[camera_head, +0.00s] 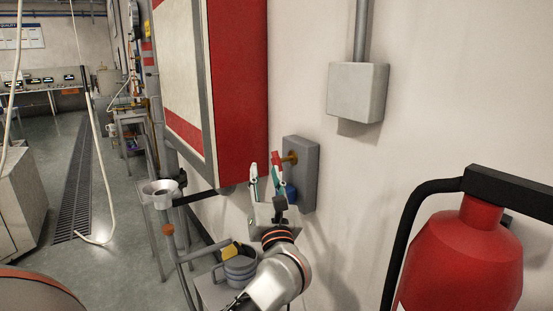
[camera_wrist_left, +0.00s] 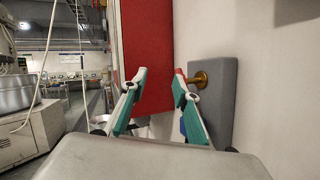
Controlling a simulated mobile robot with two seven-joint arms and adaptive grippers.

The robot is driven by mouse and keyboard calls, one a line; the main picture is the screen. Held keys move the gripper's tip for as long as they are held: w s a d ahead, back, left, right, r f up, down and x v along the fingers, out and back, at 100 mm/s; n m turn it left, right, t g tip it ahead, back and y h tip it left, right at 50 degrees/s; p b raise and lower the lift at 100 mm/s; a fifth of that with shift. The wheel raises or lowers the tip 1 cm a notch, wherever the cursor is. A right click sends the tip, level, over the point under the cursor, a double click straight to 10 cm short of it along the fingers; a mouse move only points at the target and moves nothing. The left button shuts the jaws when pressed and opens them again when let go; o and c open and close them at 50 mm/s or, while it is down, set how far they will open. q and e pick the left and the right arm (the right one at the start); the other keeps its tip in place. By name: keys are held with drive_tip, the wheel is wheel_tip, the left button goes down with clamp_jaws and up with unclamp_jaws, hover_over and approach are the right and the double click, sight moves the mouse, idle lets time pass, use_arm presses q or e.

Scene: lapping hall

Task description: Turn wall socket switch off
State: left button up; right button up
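The wall socket is a grey box (camera_head: 307,172) on the wall at the centre of the head view, and it also shows in the left wrist view (camera_wrist_left: 226,95). A brass switch (camera_head: 289,158) sticks out from its upper part, also seen in the wrist view (camera_wrist_left: 198,79). A blue part (camera_head: 290,193) shows low on the box, partly hidden by my gripper. My left gripper (camera_head: 265,162) points up in front of the box, open, with nothing between its fingers (camera_wrist_left: 160,75). Its right fingertip is beside the switch's end; I cannot tell whether they touch. My right gripper is not in view.
A red and white cabinet (camera_head: 238,95) hangs left of the socket. A light grey box with a pipe (camera_head: 357,92) is up right. A red fire extinguisher (camera_head: 462,262) stands close at right. A grey mug (camera_head: 240,270) and a metal funnel (camera_head: 161,188) are lower left.

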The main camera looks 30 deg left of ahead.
sight(276, 160)
use_arm(q)
drive_tip(key=w+a+n+h, duration=0.1)
drive_tip(key=w, duration=0.2)
drive_tip(key=w+a+n+g+h, duration=0.1)
drive_tip(key=w+n+h, duration=0.1)
drive_tip(key=w, duration=0.2)
drive_tip(key=w+a+n+h, duration=0.1)
drive_tip(key=w+n, duration=0.1)
drive_tip(key=w, duration=0.1)
drive_tip(key=shift+w+a+r+g, duration=0.1)
drive_tip(key=shift+w+a+g, duration=0.1)
drive_tip(key=shift+a+g, duration=0.2)
clamp_jaws()
